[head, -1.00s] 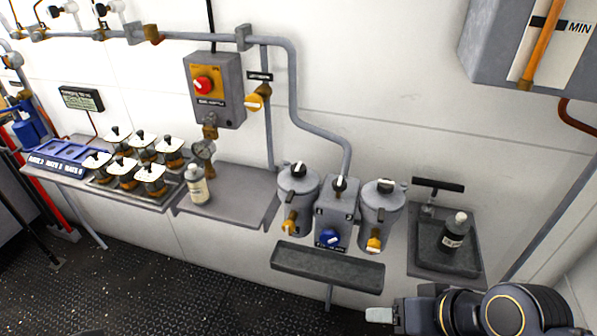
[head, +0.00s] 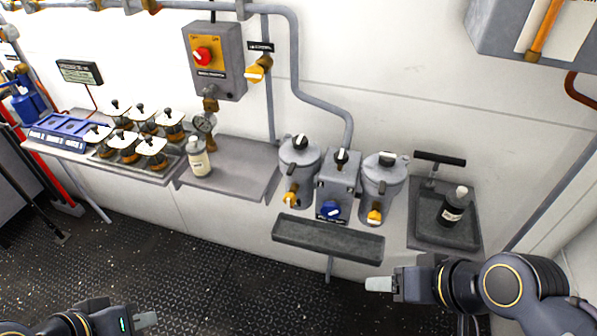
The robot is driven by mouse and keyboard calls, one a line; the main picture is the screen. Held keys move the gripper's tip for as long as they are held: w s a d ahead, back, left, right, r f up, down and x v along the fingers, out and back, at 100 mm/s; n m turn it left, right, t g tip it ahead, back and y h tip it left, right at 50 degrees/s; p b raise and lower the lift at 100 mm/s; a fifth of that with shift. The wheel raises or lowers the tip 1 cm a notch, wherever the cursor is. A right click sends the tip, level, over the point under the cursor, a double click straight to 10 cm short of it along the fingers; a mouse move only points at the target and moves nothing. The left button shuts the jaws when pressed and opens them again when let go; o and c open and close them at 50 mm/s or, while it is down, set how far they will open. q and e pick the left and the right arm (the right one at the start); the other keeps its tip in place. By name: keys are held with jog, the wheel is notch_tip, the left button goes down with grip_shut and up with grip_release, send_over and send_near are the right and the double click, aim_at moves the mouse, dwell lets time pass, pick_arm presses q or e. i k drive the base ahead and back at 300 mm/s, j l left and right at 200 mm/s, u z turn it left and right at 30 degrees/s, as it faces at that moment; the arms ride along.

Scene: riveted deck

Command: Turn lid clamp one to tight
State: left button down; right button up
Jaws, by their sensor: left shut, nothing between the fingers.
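Two grey canisters stand side by side, the left canister (head: 298,172) and the right canister (head: 383,188). The left one has a black and white lid knob (head: 300,141), and the right one has a similar lid knob (head: 386,158). I cannot read which is lid clamp one. Between them a grey box (head: 338,186) carries another knob (head: 341,156). My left gripper (head: 147,320) is shut and empty at the bottom left, far from the canisters. My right gripper (head: 378,284) is below the right canister, touching nothing; its finger gap is not clear.
A grey trough (head: 328,238) juts out below the canisters. A shelf (head: 240,172) with a white bottle (head: 199,158) is at left. Open deck floor (head: 210,260) lies in front.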

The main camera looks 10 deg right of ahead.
aim_at(300, 143)
jog(key=i+j+u, duration=0.1)
jog(key=i, duration=0.3)
jog(key=i+j+u, duration=0.1)
jog(key=i+j, duration=0.15)
jog(key=i, duration=0.15)
